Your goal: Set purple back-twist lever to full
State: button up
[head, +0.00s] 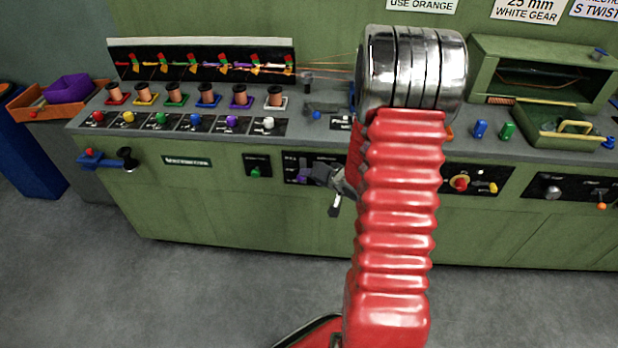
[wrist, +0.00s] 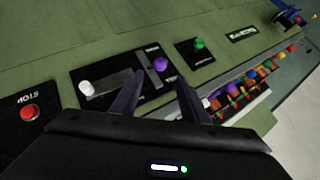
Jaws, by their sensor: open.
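The purple back-twist lever shows in the wrist view as a purple round knob (wrist: 160,64) at a slot in a black panel on the green machine front. In the head view the purple part (head: 303,168) is just left of my gripper (head: 322,173), partly hidden by it. In the wrist view my gripper (wrist: 160,82) is open, with two dark fingers pointing at the panel. The purple knob appears between and just beyond the fingertips; I see no clear contact. A white-knobbed lever (wrist: 87,88) is on the same panel, left of the fingers in the wrist view.
A green knob (head: 255,172) is on a separate small panel left of the lever panel. A red stop button (wrist: 28,112) is beyond the white lever in the wrist view. Spools and coloured knobs line the bench top above. The floor before the machine is clear.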

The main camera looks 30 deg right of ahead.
jog(key=shift+v, duration=1.8)
jog(key=s+d+f+n+g+h, duration=0.2)
jog(key=s+d+f+g, duration=0.2)
jog(key=s, duration=0.3)
jog(key=s+a+r+n+g+h, duration=0.1)
jog(key=s+r+g, duration=0.25)
jog(key=s, duration=0.25)
jog(key=s+a+r+n+t+y, duration=0.1)
jog(key=s+a+r+n, duration=0.2)
jog(key=a+r, duration=0.9)
jog(key=s+a+r+n+t+y, duration=0.2)
jog(key=s+a+r+n, duration=0.2)
jog(key=a+r, duration=0.7)
jog(key=s+a, duration=0.1)
jog(key=a, duration=0.4)
jog(key=shift+a+r, duration=0.4)
